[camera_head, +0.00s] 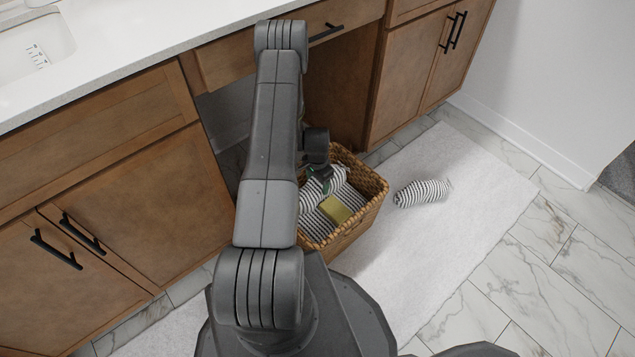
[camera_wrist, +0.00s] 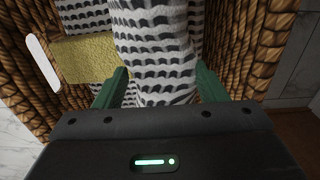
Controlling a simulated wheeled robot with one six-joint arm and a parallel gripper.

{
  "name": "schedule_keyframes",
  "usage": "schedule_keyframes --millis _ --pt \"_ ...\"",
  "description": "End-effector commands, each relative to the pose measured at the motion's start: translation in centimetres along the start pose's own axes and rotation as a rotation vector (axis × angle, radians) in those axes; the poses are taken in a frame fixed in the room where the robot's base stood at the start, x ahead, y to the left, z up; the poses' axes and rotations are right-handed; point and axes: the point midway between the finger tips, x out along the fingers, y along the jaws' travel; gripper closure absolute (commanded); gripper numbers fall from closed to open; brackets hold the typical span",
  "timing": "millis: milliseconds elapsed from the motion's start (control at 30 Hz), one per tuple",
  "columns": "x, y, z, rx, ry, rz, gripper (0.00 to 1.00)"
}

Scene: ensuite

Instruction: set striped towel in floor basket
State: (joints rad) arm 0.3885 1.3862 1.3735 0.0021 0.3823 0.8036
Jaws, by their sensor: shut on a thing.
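A rolled black-and-white striped towel (camera_wrist: 152,45) is between the green fingers of my gripper (camera_wrist: 160,88), which is shut on it. In the head view my gripper (camera_head: 322,178) is down inside the woven floor basket (camera_head: 373,183), partly hidden by my arm. The held towel (camera_head: 310,193) is within the basket walls; whether it touches the contents below is unclear. The wicker walls (camera_wrist: 270,45) show on both sides in the wrist view. More striped cloth lies in the basket beneath a yellow block (camera_head: 335,209). Another striped towel roll (camera_head: 422,192) lies outside, right of the basket.
The basket stands on a white rug (camera_head: 465,180) by the wooden vanity cabinets (camera_head: 120,130). The vanity's counter (camera_head: 150,30) overhangs at the left and back. A white-edged item (camera_wrist: 43,62) shows beside the yellow block.

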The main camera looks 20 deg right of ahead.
Motion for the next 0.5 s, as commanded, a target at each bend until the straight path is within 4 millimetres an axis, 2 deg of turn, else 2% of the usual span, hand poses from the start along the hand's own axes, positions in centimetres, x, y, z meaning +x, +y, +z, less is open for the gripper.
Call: schedule_keyframes --millis 267,300,367,500 --pt "0.34 -0.04 -0.03 0.000 0.001 -0.001 0.63" --pt "0.16 -0.03 -0.03 0.000 0.001 -0.001 0.27" --pt "0.14 -0.03 -0.02 0.000 0.000 0.000 0.15" --pt "0.14 -0.03 -0.02 0.000 0.001 -0.001 0.13"
